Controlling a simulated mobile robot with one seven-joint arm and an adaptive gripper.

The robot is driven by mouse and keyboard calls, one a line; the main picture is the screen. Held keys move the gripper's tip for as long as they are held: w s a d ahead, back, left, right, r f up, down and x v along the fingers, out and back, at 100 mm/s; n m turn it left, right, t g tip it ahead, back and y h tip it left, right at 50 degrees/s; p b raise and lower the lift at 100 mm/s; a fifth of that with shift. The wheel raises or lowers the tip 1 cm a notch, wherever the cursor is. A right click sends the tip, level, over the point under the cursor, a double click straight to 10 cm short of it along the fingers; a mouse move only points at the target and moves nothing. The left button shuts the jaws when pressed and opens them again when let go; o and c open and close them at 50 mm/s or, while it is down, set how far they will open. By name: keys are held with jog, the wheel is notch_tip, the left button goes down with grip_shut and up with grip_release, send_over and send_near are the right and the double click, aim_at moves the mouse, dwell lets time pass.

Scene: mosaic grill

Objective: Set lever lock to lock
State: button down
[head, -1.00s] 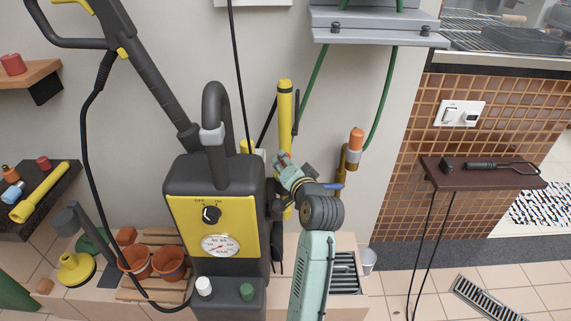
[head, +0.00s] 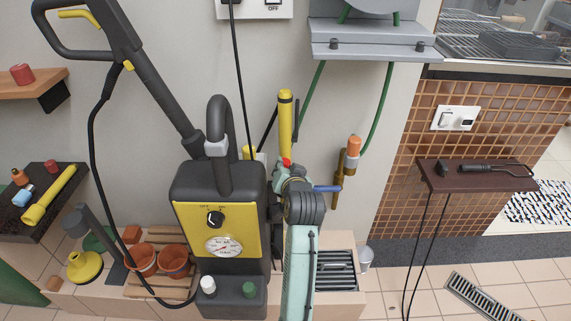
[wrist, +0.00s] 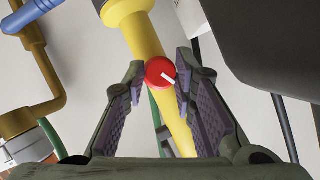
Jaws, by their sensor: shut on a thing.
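A small round red knob (wrist: 160,72) with a white pointer line sits in front of a yellow tube (wrist: 178,130) in the wrist view. It also shows as a red spot in the head view (head: 287,162), in front of the upright yellow-and-black tube (head: 285,115). My gripper (wrist: 160,75) is shut on the knob, one fingertip on each side of it. The white line slants down to the right in the wrist view. No lock marking is readable, and I cannot tell whether this knob is the lever lock.
A black and yellow machine (head: 218,228) with a dial and gauge stands close left of my arm. A brass tap (head: 347,165) with a blue handle (head: 327,188) is close on the right. A grey wall bracket (head: 372,40) hangs above, with a green hose (head: 378,115).

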jog(key=c, duration=1.3)
grip_release()
jog(key=shift+c, duration=0.2)
jog(key=v, duration=1.2)
